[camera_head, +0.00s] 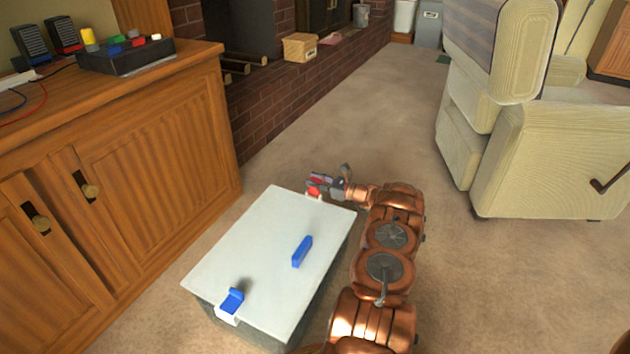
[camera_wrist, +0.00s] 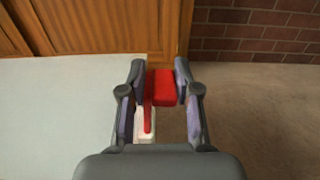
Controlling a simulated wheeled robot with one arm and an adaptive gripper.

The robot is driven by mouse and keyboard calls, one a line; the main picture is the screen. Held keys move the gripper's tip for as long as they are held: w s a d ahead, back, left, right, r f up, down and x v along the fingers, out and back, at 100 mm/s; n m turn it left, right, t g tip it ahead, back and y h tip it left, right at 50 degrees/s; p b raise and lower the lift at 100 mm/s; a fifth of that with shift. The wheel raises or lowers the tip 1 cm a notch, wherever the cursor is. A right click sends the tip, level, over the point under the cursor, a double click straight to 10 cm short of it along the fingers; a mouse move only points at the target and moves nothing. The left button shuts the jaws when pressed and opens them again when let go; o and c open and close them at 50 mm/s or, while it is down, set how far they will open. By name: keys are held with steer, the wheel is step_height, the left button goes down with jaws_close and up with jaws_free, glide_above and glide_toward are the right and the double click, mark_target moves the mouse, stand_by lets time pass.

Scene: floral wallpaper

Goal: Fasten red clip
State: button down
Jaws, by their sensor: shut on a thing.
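A pale box with a flat lid (camera_head: 255,250) stands on the carpet, and its lid also fills the left of the wrist view (camera_wrist: 60,120). The red clip (camera_head: 313,191) is at the far right edge of the lid, and it shows between my fingers in the wrist view (camera_wrist: 162,80). My gripper (camera_head: 322,183) is shut on the red clip, with a finger on each side of it (camera_wrist: 158,90). A white catch (camera_wrist: 146,131) sits under the clip at the lid's edge. I cannot tell whether the clip is latched.
A blue clip (camera_head: 232,299) is at the lid's near edge, and a blue handle (camera_head: 302,252) stands on the lid. A wooden cabinet (camera_head: 150,160) is at the left. A cream armchair (camera_head: 540,150) is at the right. Open carpet (camera_head: 370,115) lies behind the box.

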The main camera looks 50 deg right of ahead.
steer(key=shift+r, duration=0.1)
steer(key=shift+s+a+r+n+p, duration=0.15)
steer(key=shift+a+n+p, duration=0.15)
steer(key=shift+n+p, duration=0.4)
steer(key=a+n, duration=0.1)
steer(key=n, duration=0.1)
steer(key=shift+s+a+n, duration=0.15)
steer(key=shift+n, duration=0.25)
steer(key=n, duration=0.1)
steer(key=a+n+b, duration=0.1)
steer(key=n, duration=0.1)
steer(key=shift+s+a+f, duration=0.2)
steer(key=shift+a+f, duration=0.05)
steer(key=shift+a, duration=0.05)
steer(key=shift+s+a+f+n+b, duration=0.2)
steer(key=shift+a+n+b, duration=0.25)
steer(key=shift+n+b, duration=0.6)
steer(key=shift+s+a+f+n+b, duration=0.1)
steer(key=shift+a+f+n+b, duration=0.3)
steer(key=shift+n+b, duration=0.65)
steer(key=shift+a+r+n, duration=0.1)
steer(key=shift+r+n, duration=0.05)
steer(key=shift+n, duration=0.15)
steer(key=c, duration=1)
jaws_free()
steer(key=shift+o, duration=0.2)
steer(key=shift+s, duration=0.1)
